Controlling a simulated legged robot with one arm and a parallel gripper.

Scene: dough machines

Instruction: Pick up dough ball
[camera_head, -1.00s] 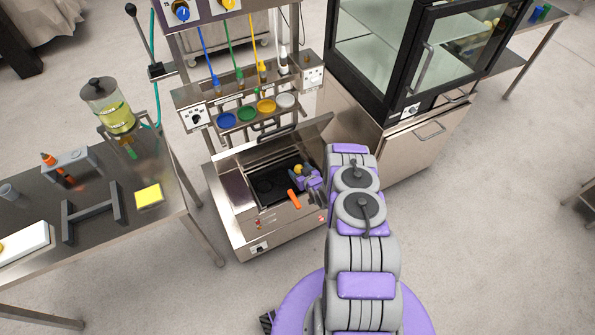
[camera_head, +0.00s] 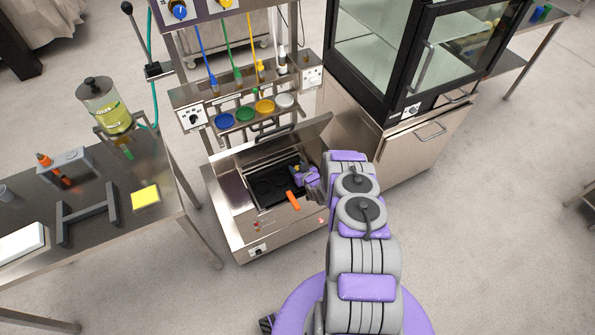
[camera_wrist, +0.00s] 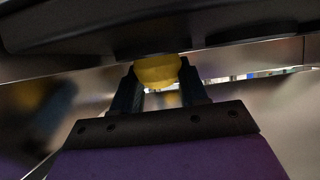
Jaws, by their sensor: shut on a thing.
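The yellow dough ball (camera_wrist: 158,70) sits between the two dark fingers of my gripper (camera_wrist: 160,88) in the wrist view. The fingers are shut on it, one on each side. In the head view my purple gripper (camera_head: 300,176) is at the open steel machine (camera_head: 228,205), over the right part of its black plate (camera_head: 268,186). Only a small yellow spot of the ball shows there, mostly hidden by the gripper. I cannot tell how far it is above the plate.
The machine's raised lid (camera_head: 285,140) stands behind the gripper. An orange handle (camera_head: 294,202) is at its front. A glass cabinet (camera_head: 385,60) is to the right and a steel table (camera_head: 100,225) to the left.

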